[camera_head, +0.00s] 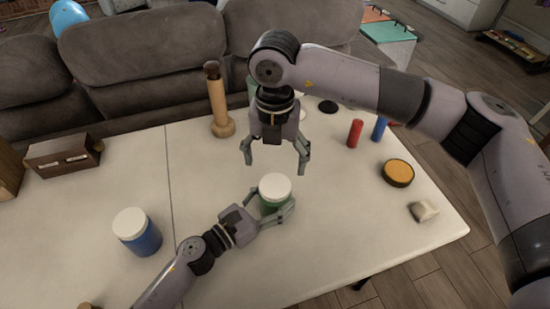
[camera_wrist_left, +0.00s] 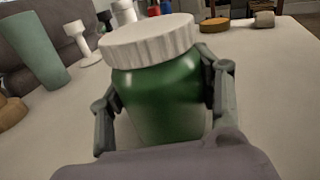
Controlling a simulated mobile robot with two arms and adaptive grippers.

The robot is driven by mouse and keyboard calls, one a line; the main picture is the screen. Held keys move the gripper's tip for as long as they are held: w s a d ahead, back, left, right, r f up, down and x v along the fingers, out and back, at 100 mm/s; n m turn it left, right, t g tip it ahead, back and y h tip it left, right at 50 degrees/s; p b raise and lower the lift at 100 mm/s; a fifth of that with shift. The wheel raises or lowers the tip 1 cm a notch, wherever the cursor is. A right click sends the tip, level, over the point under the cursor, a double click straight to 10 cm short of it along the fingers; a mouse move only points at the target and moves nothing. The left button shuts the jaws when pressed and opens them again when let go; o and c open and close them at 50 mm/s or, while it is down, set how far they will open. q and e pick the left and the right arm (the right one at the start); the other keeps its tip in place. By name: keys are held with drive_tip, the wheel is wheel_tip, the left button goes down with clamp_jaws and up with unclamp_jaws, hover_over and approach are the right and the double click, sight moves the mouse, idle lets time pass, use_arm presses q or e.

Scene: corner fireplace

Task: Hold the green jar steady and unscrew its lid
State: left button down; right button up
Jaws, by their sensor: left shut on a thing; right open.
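The green jar (camera_head: 266,207) stands upright on the white table with its white lid (camera_head: 275,186) on. My left gripper (camera_head: 272,211) is shut around the jar's body from the front left. In the left wrist view, the fingers touch both sides of the green jar (camera_wrist_left: 160,100), below the ribbed white lid (camera_wrist_left: 150,38). My right gripper (camera_head: 274,160) is open and empty, pointing down above and slightly behind the jar. Its fingers are apart from the lid.
A blue jar with a white lid (camera_head: 137,232) stands to the left. A wooden mill (camera_head: 218,105), a red cylinder (camera_head: 355,133), a blue cylinder (camera_head: 379,128), an orange-topped round tin (camera_head: 398,172) and a pale block (camera_head: 424,211) stand around. The table front right is clear.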

sight(275, 185)
drive_tip(key=m, duration=0.3)
drive_tip(key=shift+f+m, duration=0.25)
drive_tip(key=shift+m, duration=0.25)
wheel_tip(275, 185, down, 8)
drive_tip(key=shift+r, duration=0.2)
